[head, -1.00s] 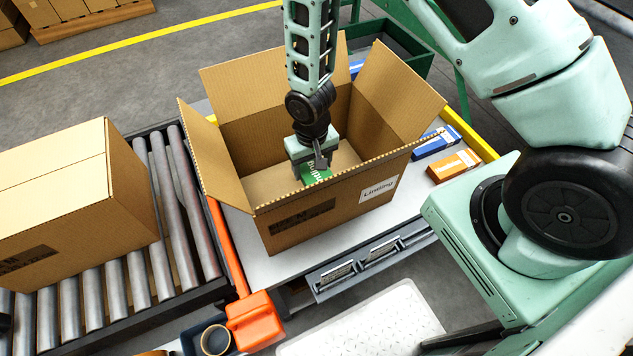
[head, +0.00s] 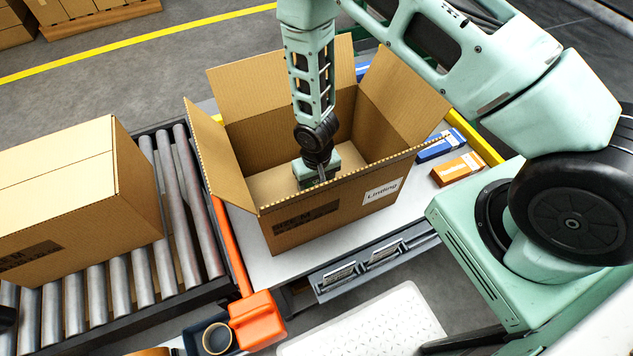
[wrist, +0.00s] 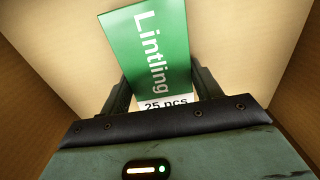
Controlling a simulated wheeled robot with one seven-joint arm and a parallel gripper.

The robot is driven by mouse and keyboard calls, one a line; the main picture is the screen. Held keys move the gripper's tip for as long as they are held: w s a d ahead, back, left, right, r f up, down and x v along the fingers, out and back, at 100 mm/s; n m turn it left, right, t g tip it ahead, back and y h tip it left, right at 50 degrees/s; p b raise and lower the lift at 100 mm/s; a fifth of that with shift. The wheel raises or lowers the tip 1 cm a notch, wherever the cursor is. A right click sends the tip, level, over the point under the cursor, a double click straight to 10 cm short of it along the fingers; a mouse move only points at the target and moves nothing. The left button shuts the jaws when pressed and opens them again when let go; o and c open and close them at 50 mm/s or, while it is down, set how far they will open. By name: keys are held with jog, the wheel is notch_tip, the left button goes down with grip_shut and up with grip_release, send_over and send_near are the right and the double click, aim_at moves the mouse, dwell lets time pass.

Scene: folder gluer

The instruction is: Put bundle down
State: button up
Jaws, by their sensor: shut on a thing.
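The bundle (wrist: 148,48) is a green pack with white "Lintling" lettering and a white "25 pcs" strip, seen in the wrist view. My gripper (wrist: 162,88) is shut on it, one finger at each side. In the head view my gripper (head: 318,182) is down inside the open carton (head: 305,219), and the front wall hides its fingertips and the bundle. The carton stands upright with its flaps up and a "Lintling" label on its front. The wrist view shows the carton's bare floor (wrist: 225,50) below the bundle; I cannot tell whether they touch.
A closed carton (head: 80,210) stands on the roller conveyor (head: 120,290) at the left. Blue (head: 440,146) and orange (head: 458,169) packs lie right of the open carton. An orange-capped rail (head: 256,315) runs along its left. Raised flaps surround my arm closely.

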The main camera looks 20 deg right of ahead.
jog(key=o, duration=1.1)
jog(key=shift+c, duration=0.2)
jog(key=shift+r, duration=0.1)
notch_tip(320, 180, up, 12)
notch_tip(320, 180, up, 13)
jog(key=n, duration=0.3)
send_over(316, 184)
jog(key=s+a, duration=0.6)
jog(key=s+r+n, duration=0.4)
jog(key=s+r, duration=0.7)
jog(key=s, duration=0.2)
jog(key=shift+s+r+n+y, duration=0.25)
jog(key=shift+n+y, duration=0.05)
